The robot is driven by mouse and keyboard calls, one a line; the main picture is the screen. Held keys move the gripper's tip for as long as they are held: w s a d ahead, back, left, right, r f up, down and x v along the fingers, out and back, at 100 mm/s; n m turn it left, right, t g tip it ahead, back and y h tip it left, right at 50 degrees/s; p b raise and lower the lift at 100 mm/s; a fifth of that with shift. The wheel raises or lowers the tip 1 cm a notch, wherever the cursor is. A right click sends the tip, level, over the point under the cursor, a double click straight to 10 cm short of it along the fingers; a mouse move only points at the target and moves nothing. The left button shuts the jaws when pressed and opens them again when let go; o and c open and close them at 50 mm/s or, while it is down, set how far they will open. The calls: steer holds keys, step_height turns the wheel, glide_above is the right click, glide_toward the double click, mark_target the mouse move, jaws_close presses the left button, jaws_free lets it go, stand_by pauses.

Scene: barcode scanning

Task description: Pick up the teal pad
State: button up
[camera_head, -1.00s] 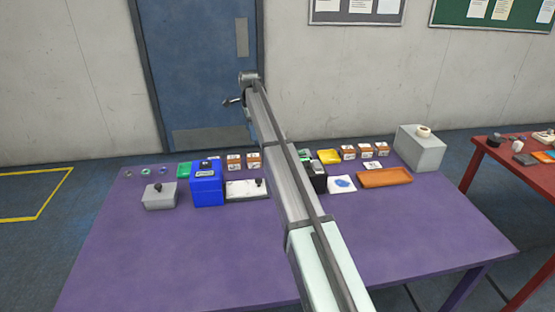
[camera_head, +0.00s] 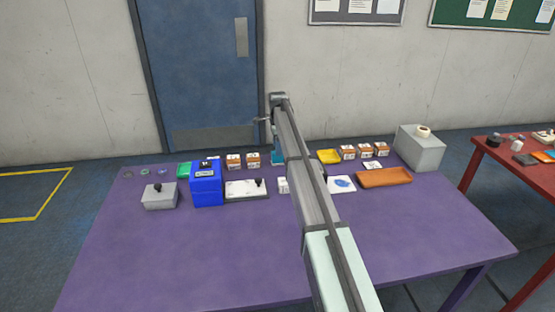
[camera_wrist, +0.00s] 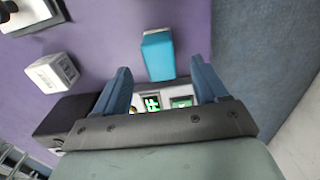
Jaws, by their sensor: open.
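The teal pad (camera_wrist: 157,55) is a small block near the middle of the wrist view, lying on the purple table. My gripper (camera_wrist: 161,68) is open, one blue finger on each side of the pad's near end. The gap between the fingers is empty; the pad is mostly beyond the fingertips, and I cannot tell its height below them. In the head view a teal patch (camera_head: 278,157) shows at the back of the table, beside my arm, which covers much around it.
A black box (camera_wrist: 70,122) and a white labelled box (camera_wrist: 52,72) are left of the gripper in the wrist view. Green-lit displays (camera_wrist: 152,103) show between the fingers. A blue box (camera_head: 207,187) and an orange tray (camera_head: 384,177) flank the arm. The front of the purple table (camera_head: 190,260) is clear.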

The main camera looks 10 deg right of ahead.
steer(key=shift+f, duration=3)
steer(key=shift+c, duration=0.3)
steer(key=c, duration=1)
steer(key=shift+c, duration=0.2)
steer(key=shift+r, duration=0.15)
step_height(320, 180, up, 10)
steer(key=shift+f, duration=0.1)
